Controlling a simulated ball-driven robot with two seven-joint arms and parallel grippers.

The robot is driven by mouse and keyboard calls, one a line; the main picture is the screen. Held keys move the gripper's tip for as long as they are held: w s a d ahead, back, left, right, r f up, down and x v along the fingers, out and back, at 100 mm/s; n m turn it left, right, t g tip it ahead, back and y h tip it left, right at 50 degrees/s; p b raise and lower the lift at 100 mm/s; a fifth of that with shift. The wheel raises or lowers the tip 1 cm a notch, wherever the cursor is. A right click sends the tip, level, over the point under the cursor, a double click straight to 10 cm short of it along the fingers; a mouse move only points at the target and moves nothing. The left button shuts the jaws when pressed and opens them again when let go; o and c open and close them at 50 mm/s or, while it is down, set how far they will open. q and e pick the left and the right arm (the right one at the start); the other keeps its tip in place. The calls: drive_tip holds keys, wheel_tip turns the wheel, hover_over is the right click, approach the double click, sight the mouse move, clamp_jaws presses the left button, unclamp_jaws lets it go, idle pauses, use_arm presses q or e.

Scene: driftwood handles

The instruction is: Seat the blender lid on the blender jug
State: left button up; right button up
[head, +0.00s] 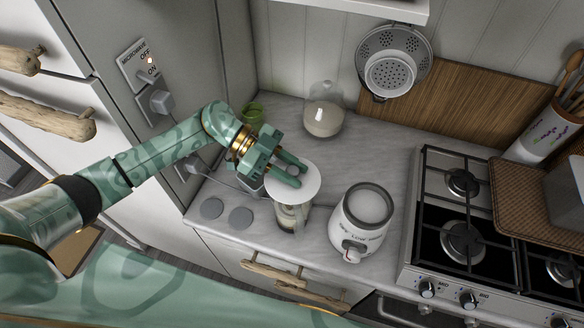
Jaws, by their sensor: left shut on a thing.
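The blender lid (311,185) is a flat white disc. My left gripper (297,176) is shut on it from above and the left, with its green fingers over the middle of the disc. The clear blender jug (290,217) stands upright on the counter just below the lid, which hides its mouth. Whether the lid touches the jug's rim or hovers slightly above it, I cannot tell. My right gripper is not in view.
A white round appliance (351,239) with a grey rim stands right of the jug, near the gas stove (440,235). A colander (391,72) hangs behind.

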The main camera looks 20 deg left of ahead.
use_arm(q)
drive_tip(key=o, duration=1)
drive_tip(key=shift+r, duration=0.35)
wheel_tip(320, 180, up, 3)
drive_tip(key=shift+s+f, duration=0.1)
drive_tip(key=shift+s, duration=0.05)
drive_tip(key=s+d+r, duration=0.1)
drive_tip(key=s+r, duration=0.2)
drive_tip(key=s, duration=0.1)
drive_tip(key=s+d+r, duration=0.1)
drive_tip(key=s+r, duration=0.2)
drive_tip(key=s, duration=0.1)
drive_tip(key=s+d+r, duration=0.2)
drive_tip(key=s+r, duration=0.1)
drive_tip(key=s, duration=0.2)
drive_tip(key=shift+s+r+p, duration=0.1)
drive_tip(key=shift+r+p, duration=0.1)
drive_tip(key=shift+p, duration=0.2)
